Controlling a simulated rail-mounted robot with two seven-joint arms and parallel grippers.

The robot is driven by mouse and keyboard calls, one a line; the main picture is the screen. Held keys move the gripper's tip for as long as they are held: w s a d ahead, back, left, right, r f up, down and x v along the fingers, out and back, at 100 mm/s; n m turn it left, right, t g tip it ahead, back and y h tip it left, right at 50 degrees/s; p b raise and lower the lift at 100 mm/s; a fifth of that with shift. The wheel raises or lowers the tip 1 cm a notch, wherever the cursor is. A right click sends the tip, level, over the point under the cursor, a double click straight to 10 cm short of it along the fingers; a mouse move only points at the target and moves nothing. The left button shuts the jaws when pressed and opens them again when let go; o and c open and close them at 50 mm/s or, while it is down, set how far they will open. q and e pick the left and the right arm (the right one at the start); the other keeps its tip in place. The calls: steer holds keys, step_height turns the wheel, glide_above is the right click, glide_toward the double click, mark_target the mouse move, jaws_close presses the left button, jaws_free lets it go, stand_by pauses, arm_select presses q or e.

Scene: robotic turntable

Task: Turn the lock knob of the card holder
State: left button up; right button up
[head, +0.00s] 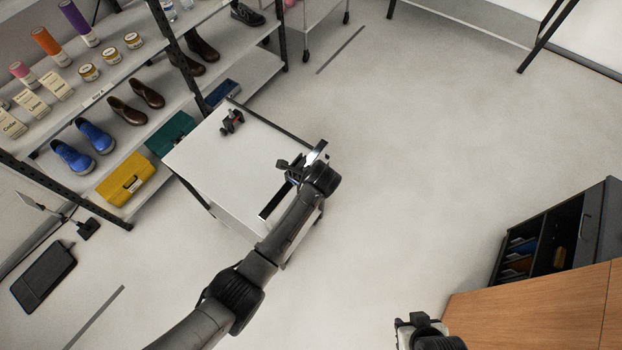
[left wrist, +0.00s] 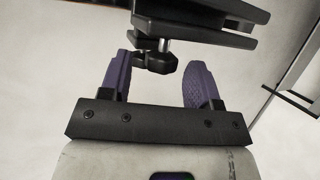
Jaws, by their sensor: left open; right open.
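A black card holder (head: 291,166) shows at the right side of the white cart, partly hidden by my left arm. In the left wrist view, its flat dark plates (left wrist: 205,18) are at the top, with a short metal shaft and a black lock knob (left wrist: 155,62) below them. My left gripper (left wrist: 160,70) is open, its two purple fingers on either side of the knob. The knob appears nearer the left finger; I cannot tell whether they touch. In the head view my left wrist hides its fingers. My right gripper (head: 408,322) is open and empty at the bottom edge, partly cut off.
The white cart top (head: 215,160) carries a small black and red device (head: 232,121) at its far end. Shelves with shoes, cans and boxes stand at the left. A wooden counter (head: 540,315) and dark cabinet (head: 565,240) are at the right. The middle floor is clear.

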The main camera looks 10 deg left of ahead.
arm_select(q)
steer(key=shift+f, duration=0.15)
steer(key=shift+c, duration=0.5)
steer(key=c, duration=0.8)
steer(key=shift+s+a+f+n+t+h+p, duration=0.15)
steer(key=shift+t+h+p, duration=0.25)
steer(key=shift+t+p, duration=0.45)
steer(key=shift+d+n+t+h+p, duration=0.1)
steer(key=shift+n+t+h+p, duration=0.3)
steer(key=shift+t, duration=0.65)
steer(key=shift+c, duration=0.2)
steer(key=o, duration=0.9)
steer(key=shift+o, duration=0.2)
